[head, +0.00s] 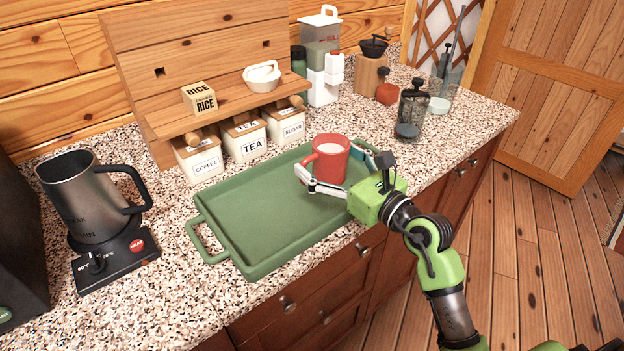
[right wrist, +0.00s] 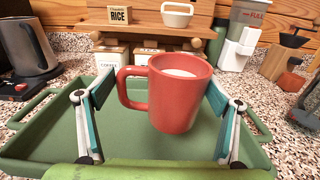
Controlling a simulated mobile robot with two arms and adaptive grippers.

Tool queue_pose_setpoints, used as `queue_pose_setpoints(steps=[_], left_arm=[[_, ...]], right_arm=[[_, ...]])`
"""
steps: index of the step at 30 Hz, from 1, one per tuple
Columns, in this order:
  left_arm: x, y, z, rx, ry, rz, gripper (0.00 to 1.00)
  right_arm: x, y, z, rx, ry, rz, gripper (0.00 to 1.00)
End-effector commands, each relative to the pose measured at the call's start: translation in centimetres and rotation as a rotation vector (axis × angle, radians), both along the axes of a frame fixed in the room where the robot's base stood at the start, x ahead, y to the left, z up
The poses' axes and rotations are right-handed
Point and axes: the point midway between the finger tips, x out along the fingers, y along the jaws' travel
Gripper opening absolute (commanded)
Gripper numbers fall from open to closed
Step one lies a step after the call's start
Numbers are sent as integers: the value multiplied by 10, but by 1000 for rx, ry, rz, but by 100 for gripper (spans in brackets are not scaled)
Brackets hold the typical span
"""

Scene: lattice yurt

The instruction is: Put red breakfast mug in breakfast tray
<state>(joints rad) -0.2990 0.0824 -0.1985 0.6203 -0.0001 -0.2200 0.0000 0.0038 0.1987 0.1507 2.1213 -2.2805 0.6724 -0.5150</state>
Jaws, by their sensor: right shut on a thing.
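The red mug (head: 331,164) is upright with a pale fill inside. It is over the right part of the green tray (head: 235,262). My right gripper (head: 335,172) is shut on the mug, with one finger on its handle side and the other on its far side. In the right wrist view the mug (right wrist: 180,100) sits between the two fingers, handle to the left, with the tray floor (right wrist: 110,145) behind and below. I cannot tell whether its base touches the tray. My left gripper is not in view.
A kettle (head: 85,195) on its base stands left of the tray. Coffee, tea (head: 245,138) and sugar canisters stand behind it under a wooden shelf (head: 215,112). The left of the tray is clear.

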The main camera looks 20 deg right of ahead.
Motion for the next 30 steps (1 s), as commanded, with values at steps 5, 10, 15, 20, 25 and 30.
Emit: queue_pose_setpoints(steps=[5,10,15,20,25,30], left_arm=[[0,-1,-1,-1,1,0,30],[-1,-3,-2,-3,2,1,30],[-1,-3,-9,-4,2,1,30],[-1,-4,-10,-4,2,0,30],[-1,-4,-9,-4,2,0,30],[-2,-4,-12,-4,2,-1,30]], right_arm=[[10,17,-24,1,-2,0,54],[14,24,-34,1,-3,0,54],[16,28,-62,-2,-1,1,54],[17,27,-69,-1,-4,-1,54],[16,27,-68,0,-4,-1,54],[16,27,-73,0,-3,-1,54]])
